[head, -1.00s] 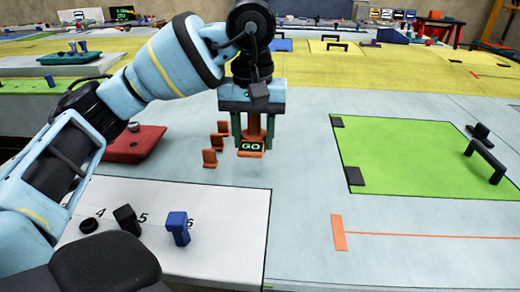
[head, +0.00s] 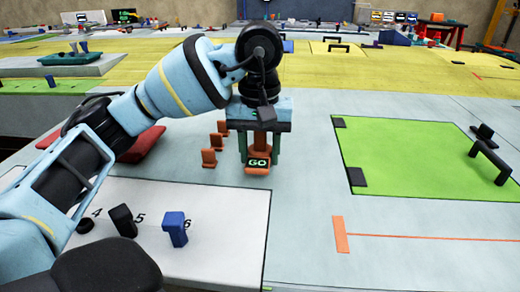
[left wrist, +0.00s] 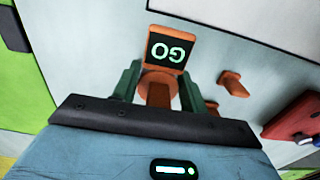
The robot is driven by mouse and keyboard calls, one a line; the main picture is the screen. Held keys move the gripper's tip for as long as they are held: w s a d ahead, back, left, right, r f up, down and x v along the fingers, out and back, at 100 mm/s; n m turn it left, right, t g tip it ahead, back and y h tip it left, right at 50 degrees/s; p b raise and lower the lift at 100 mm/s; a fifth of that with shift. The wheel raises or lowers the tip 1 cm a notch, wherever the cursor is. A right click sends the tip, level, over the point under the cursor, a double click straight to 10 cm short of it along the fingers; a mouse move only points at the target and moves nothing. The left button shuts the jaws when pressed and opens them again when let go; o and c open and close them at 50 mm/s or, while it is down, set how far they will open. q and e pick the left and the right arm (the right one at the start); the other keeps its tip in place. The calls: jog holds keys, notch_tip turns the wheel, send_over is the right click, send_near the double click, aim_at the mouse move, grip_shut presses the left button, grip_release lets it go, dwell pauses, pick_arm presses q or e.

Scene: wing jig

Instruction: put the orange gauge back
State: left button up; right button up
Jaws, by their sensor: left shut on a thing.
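The orange gauge (head: 258,166) has a dark face that reads "GO" in green. My left gripper (head: 259,150) points down and is shut on the gauge's orange handle, with green fingers on both sides. The left wrist view also shows the gauge (left wrist: 170,50) between the fingers of the left gripper (left wrist: 158,88). Whether the gauge touches the surface below is hard to tell. My right gripper does not show.
A red tray (head: 140,146) lies behind my left arm. A white numbered board (head: 220,220) with black and blue pegs is in front. A green panel (head: 410,150) with a black handle is at right.

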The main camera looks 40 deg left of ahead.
aim_at(260, 152)
pick_arm(q)
jog(key=o, duration=1.4)
jog(key=shift+r, duration=0.1)
notch_tip(260, 152, up, 12)
jog(key=p, duration=0.3)
jog(key=shift+p, duration=0.35)
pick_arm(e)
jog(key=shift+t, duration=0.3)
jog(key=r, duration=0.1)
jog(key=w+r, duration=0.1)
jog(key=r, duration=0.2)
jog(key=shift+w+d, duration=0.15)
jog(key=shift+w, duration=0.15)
